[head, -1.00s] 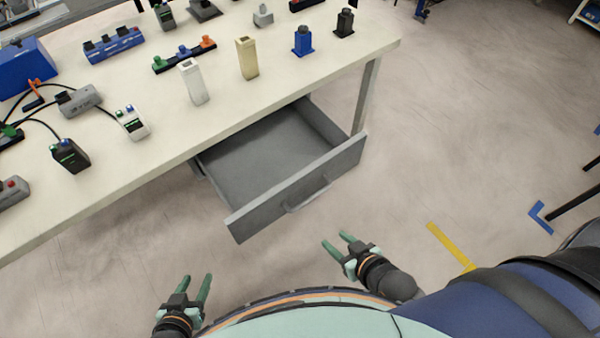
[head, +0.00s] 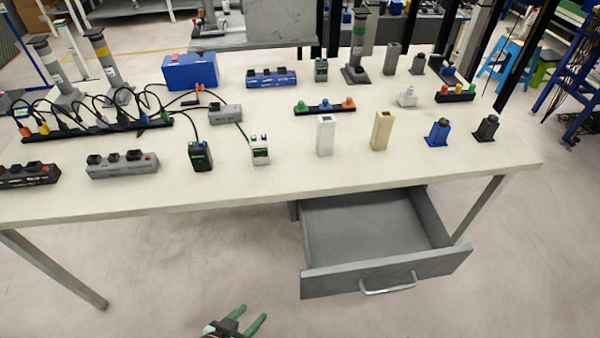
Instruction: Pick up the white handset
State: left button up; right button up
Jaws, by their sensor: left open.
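The white handset (head: 260,151) stands on the table near its front edge, left of the middle. My left gripper (head: 254,316) is at the bottom of the view, in front of and below the table edge. Its green fingers are apart with nothing between them, well away from the handset. My right gripper is not in view.
The table (head: 400,178) carries a grey power strip (head: 122,166), a cabled strip (head: 95,130), a beige block (head: 381,131) and several connectors. An open, empty grey drawer (head: 385,278) juts out below the front edge, right of my left gripper. The floor left of it is clear.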

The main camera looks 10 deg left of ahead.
aim_at(261, 154)
jog(key=j+u, duration=0.35)
jog(key=u, duration=0.15)
jog(key=j+u, duration=0.3)
jog(key=i+u, duration=0.15)
jog(key=u, duration=0.15)
